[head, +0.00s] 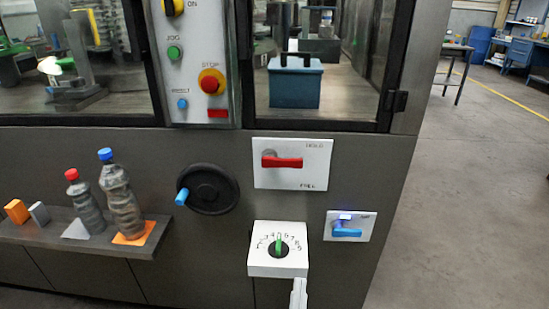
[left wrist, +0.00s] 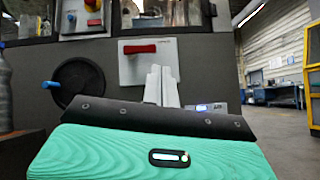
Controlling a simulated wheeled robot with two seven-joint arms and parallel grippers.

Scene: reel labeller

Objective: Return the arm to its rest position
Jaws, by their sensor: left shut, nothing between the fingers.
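My left gripper (head: 299,293) shows as pale fingers at the bottom of the head view, just below the white dial box (head: 262,266) with its green pointer. In the left wrist view its fingers (left wrist: 161,84) are shut and empty, pointing at the machine front below the red lever (left wrist: 140,49). The fingers and the dark and teal gripper body hide the dial there. The red lever also shows in the head view (head: 283,162), lying level on its white plate. My right gripper is in neither view.
A handwheel (head: 208,190) with a blue knob and a blue lever (head: 347,232) are on the machine front. A shelf (head: 60,241) at left holds two bottles and small blocks. Buttons (head: 211,82) sit above. Open floor (head: 470,180) lies to the right.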

